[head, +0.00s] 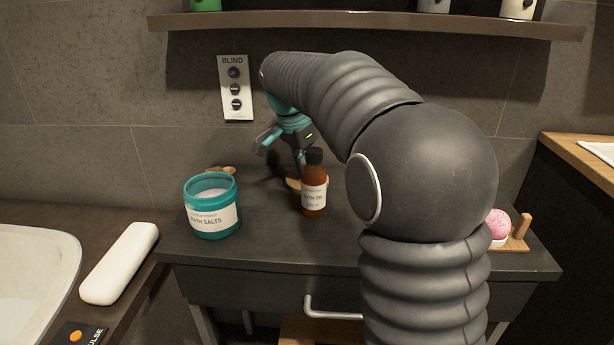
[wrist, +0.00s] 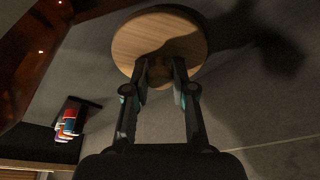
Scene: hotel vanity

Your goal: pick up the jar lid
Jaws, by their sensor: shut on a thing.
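The jar lid is a round pale wooden disc with a knob; it fills the top middle of the wrist view (wrist: 190,40). My gripper (wrist: 161,78) is shut on its knob, one finger on each side. In the head view a small part of the lid (head: 292,184) shows just left of the brown bath oil bottle (head: 314,190), which hides the rest. My gripper (head: 299,163) reaches down behind the bottle. I cannot tell whether the lid touches the counter. The open teal bath salts jar (head: 212,216) stands to the left, pale salts inside.
A small wooden item (head: 222,170) lies behind the jar. A pink ball (head: 498,223) sits on a wooden holder (head: 518,243) at the right. The wall with its blind switch panel (head: 235,88) is close behind the dark counter (head: 270,245). A shelf (head: 370,24) runs above.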

